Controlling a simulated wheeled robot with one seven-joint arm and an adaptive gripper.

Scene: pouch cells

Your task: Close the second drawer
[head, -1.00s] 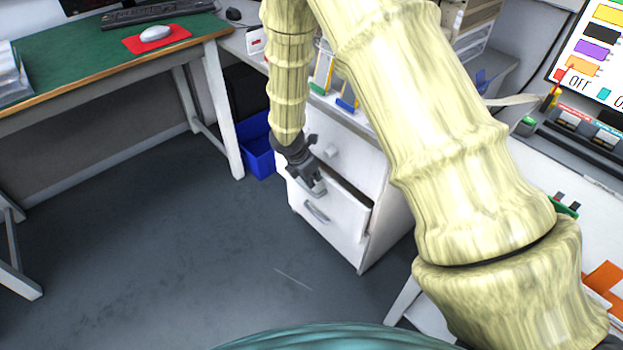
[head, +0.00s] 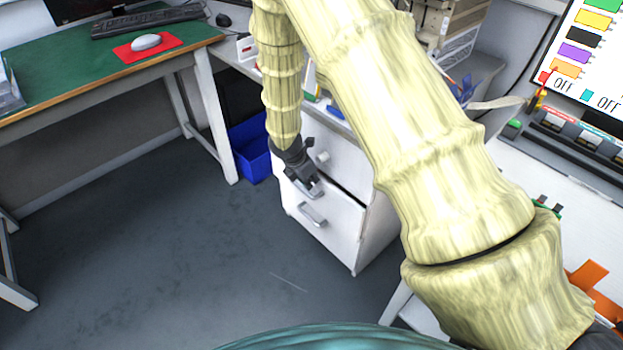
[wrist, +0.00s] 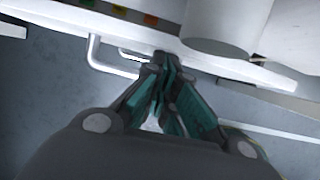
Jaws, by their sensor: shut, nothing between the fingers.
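The white drawer cabinet (head: 378,232) stands under the right-hand counter. Its second drawer (head: 335,226), with a bar handle (head: 312,215), sits slightly out, with a narrow dark gap above its front. The upper drawer (head: 342,163) has a round knob (head: 322,157) and looks shut. My gripper (head: 315,191) is shut and empty, with its tips at the upper part of the second drawer's front, above the handle. In the wrist view the shut fingertips (wrist: 165,62) meet the white front beside the handle (wrist: 105,62); the knob (wrist: 222,32) is close by. Exact contact is hard to tell.
A blue bin (head: 250,150) stands on the floor left of the cabinet. A green-topped desk (head: 80,68) with a keyboard and mouse is at the left. The grey floor (head: 190,250) before the cabinet is clear. A lit screen (head: 590,60) is at upper right.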

